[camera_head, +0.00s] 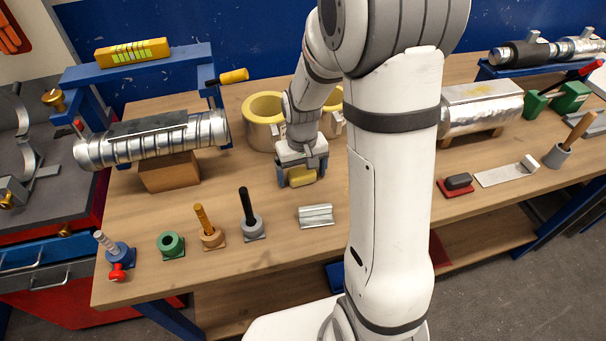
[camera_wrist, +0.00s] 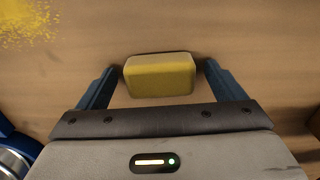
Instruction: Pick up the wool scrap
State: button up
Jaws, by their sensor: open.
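The wool scrap (camera_wrist: 158,76) is a small yellow block lying on the wooden table. In the wrist view it sits between the two blue fingers of my gripper (camera_wrist: 160,85), with a small gap on each side. In the head view my gripper (camera_head: 302,175) is low over the table, pointing down, and the wool scrap (camera_head: 301,177) shows between its fingers. My gripper is open and holds nothing. My arm hides part of the table to the right.
Yellow insulation rings (camera_head: 262,108) stand just behind my gripper. A silver metal profile (camera_head: 316,215) lies in front of it. A spiral duct (camera_head: 150,143) rests on a cardboard block to the left. Several small holders with tools, including a black-handled one (camera_head: 249,215), line the front left.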

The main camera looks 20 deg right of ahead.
jog(key=c, duration=1.1)
jog(key=shift+o, duration=0.2)
jog(key=shift+r, duration=0.1)
